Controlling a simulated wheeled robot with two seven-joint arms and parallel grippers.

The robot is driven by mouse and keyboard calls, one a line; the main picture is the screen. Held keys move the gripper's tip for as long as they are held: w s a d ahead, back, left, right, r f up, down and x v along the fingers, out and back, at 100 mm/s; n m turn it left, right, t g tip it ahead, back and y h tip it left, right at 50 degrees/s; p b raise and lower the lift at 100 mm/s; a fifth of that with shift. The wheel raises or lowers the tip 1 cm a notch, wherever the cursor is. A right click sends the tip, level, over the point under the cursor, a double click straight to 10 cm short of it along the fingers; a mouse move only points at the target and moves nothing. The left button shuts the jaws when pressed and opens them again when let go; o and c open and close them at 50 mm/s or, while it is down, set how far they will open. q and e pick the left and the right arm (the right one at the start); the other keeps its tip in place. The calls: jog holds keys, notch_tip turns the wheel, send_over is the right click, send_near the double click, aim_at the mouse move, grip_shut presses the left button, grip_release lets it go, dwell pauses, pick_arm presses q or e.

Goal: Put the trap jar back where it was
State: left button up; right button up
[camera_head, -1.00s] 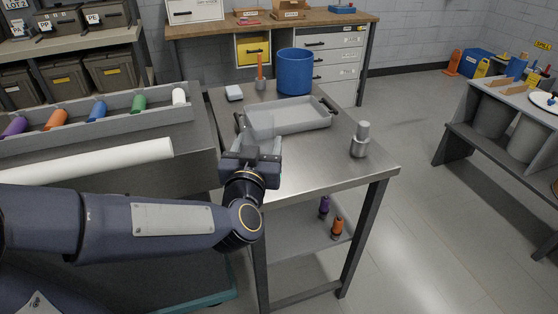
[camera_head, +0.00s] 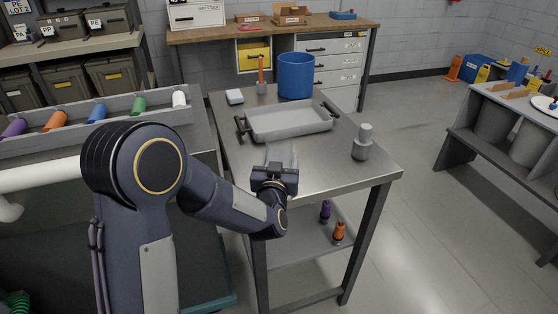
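My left gripper (camera_head: 276,172) is over the near part of the steel table, in front of the grey tray (camera_head: 290,120). A clear, see-through thing (camera_head: 281,154), which looks like the trap jar, shows at its fingertips and has moved with it, so the gripper appears shut on it. Its outline is faint, and the fingers are mostly hidden behind the wrist. I cannot tell whether the jar touches the table top. My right gripper is not in view.
On the steel table (camera_head: 335,172) stand a blue bucket (camera_head: 296,75), a grey metal piece with a knob (camera_head: 361,145), an orange-handled tool (camera_head: 261,75) and a small pale block (camera_head: 235,97). Purple and orange bottles (camera_head: 338,232) stand on the lower shelf. The table's front right is clear.

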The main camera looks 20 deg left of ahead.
pick_arm(q)
jog(key=shift+f, duration=0.15)
jog(key=o, duration=1.1)
